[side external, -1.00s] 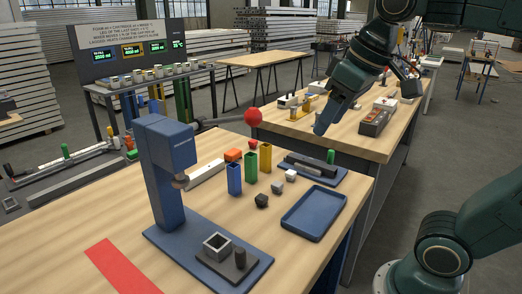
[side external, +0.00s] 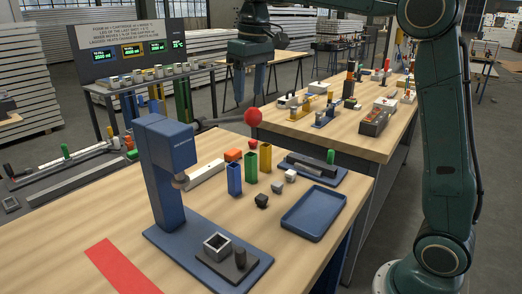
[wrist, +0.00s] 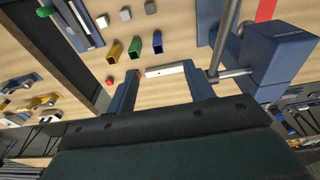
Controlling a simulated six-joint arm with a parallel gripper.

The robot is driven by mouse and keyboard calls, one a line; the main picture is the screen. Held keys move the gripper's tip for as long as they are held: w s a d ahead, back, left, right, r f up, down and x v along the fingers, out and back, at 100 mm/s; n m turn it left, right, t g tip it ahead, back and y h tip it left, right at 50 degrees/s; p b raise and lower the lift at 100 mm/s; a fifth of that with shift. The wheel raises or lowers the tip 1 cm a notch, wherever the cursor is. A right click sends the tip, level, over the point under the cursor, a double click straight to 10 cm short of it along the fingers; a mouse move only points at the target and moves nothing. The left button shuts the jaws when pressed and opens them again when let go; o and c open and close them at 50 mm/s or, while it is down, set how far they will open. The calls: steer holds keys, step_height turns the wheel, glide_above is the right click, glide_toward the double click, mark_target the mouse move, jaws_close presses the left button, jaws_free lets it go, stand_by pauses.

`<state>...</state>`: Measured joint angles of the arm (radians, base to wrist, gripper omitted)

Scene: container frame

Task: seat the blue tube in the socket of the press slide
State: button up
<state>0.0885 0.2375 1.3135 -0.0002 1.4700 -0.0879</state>
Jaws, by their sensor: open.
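The blue tube (side external: 234,180) stands upright on the table, to the right of the press (side external: 162,165). It also shows in the wrist view (wrist: 157,42), beyond the fingertips. The press slide (side external: 238,268) is a dark plate on the blue base, with a grey square socket (side external: 216,243) that looks empty and a dark upright knob (side external: 240,257). My gripper (side external: 248,98) points down with its fingers apart and nothing between them. It hangs well above the table, behind the tubes in the side view. In the wrist view its fingers (wrist: 162,72) are also spread.
A green tube (side external: 251,168) and a yellow tube (side external: 265,158) stand close beside the blue one. The press lever's red ball (side external: 253,117) sticks out near my fingers. A white bar (side external: 207,175), small blocks (side external: 277,187) and a blue tray (side external: 289,225) lie around.

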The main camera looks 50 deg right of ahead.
glide_above(235, 176)
steer(key=s, duration=0.2)
step_height(235, 176, down, 3)
steer(key=shift+w+d+f+g, duration=0.75)
steer(key=shift+w+f, duration=0.4)
steer(key=shift+w, duration=0.55)
step_height(235, 176, down, 18)
steer(key=shift+s, duration=0.1)
steer(key=shift+a+f, duration=0.15)
steer(key=shift+f, duration=2.35)
steer(key=shift+c, duration=0.4)
steer(key=c, duration=1)
